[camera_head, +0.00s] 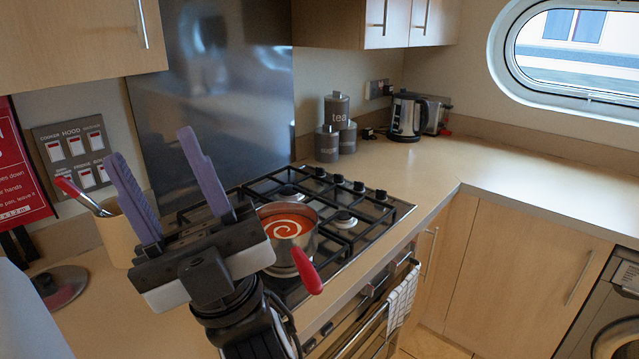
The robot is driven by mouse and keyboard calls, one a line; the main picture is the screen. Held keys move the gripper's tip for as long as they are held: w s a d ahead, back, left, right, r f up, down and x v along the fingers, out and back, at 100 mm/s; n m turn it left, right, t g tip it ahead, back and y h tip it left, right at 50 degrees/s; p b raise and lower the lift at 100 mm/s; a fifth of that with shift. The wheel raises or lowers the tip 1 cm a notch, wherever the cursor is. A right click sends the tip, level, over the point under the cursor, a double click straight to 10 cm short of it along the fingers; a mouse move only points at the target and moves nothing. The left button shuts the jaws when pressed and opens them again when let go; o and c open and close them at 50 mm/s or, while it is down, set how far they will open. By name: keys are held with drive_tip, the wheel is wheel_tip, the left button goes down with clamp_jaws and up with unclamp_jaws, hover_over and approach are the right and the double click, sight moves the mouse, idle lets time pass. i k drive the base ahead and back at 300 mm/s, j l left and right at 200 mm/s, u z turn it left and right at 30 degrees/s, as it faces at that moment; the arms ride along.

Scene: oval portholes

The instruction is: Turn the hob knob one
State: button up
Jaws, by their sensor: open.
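The gas hob (403,212) is set in the worktop, with black pan supports. Several small black knobs stand in a row along its right side; the nearest knob (381,195) and the farthest knob (320,172) both show. I cannot tell which is knob one or read any markings. My gripper (150,148) is open and empty, with its two purple fingers apart and pointing up. It is at the left front of the hob, well away from the knobs.
A pan of red soup (290,228) sits on the hob, its red handle (307,270) pointing forward. Grey canisters (327,143) stand behind the knobs. A utensil pot (118,237) is left of my gripper. The right worktop (520,182) is clear.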

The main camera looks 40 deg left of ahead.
sight(381, 194)
drive_tip(key=i+l+u, duration=0.2)
drive_tip(key=l, duration=0.25)
drive_tip(key=l+u, duration=0.15)
drive_tip(key=l, duration=0.35)
drive_tip(key=i+l+u, duration=0.5)
drive_tip(key=i+l, duration=0.25)
drive_tip(key=i+l+u, duration=0.1)
drive_tip(key=i+u, duration=0.15)
drive_tip(key=i, duration=0.8)
